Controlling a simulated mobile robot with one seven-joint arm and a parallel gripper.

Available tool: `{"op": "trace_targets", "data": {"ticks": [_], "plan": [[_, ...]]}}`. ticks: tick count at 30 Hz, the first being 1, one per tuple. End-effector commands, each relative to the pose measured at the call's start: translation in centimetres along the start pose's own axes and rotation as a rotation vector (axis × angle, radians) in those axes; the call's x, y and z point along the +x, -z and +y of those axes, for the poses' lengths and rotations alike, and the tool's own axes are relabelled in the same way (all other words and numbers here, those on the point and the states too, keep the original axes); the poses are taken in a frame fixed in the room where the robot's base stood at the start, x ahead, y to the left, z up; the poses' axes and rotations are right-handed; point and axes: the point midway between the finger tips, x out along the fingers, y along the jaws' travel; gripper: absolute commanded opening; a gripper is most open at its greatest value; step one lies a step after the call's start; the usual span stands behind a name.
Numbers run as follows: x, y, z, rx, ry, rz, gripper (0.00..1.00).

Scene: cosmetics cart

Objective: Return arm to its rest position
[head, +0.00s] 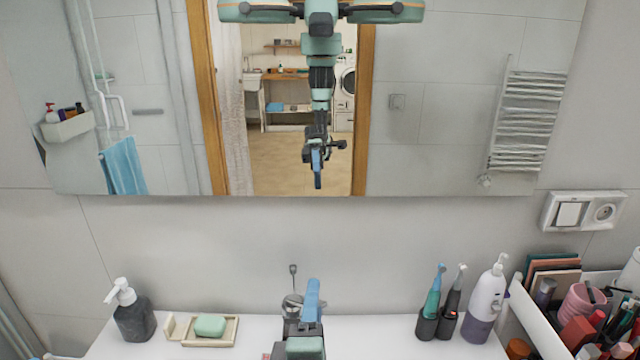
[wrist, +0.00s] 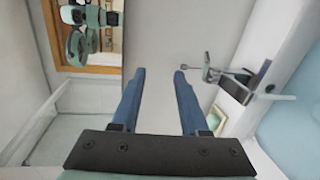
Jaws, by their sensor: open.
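My gripper (head: 312,298) shows in the head view at the bottom middle, above the white washbasin counter (head: 385,330) and in front of the faucet (head: 292,301). In the wrist view my gripper (wrist: 159,74) has its two blue fingers spread apart with nothing between them. Past the fingers are the grey wall (wrist: 165,40) and, at the right, the faucet (wrist: 235,82). The fingers appear free of contact. Most of my arm is hidden in the head view, but its reflection hangs down in the mirror (head: 440,100).
A cosmetics cart (head: 535,318) full of items is at the right.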

Motion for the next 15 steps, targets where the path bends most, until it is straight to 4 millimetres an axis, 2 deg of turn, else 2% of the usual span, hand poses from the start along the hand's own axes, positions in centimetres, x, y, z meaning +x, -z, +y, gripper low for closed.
{"op": "trace_targets", "data": {"ticks": [1,3,5,6,9,12,15], "plan": [[-0.4,-0.3,3.8,0.113,-0.081,0.004,0.44],[-1.4,-0.9,8.8,0.302,-0.195,0.027,0.44],[-2.6,-1.2,13.0,0.463,-0.288,0.065,0.44],[-3.6,-1.5,15.7,0.569,-0.349,0.099,0.44],[-6.8,-2.2,21.9,0.827,-0.492,0.211,0.44],[-10.7,-2.9,27.3,1.064,-0.613,0.360,0.44],[-14.5,-3.5,31.4,1.255,-0.698,0.519,0.44]]}}
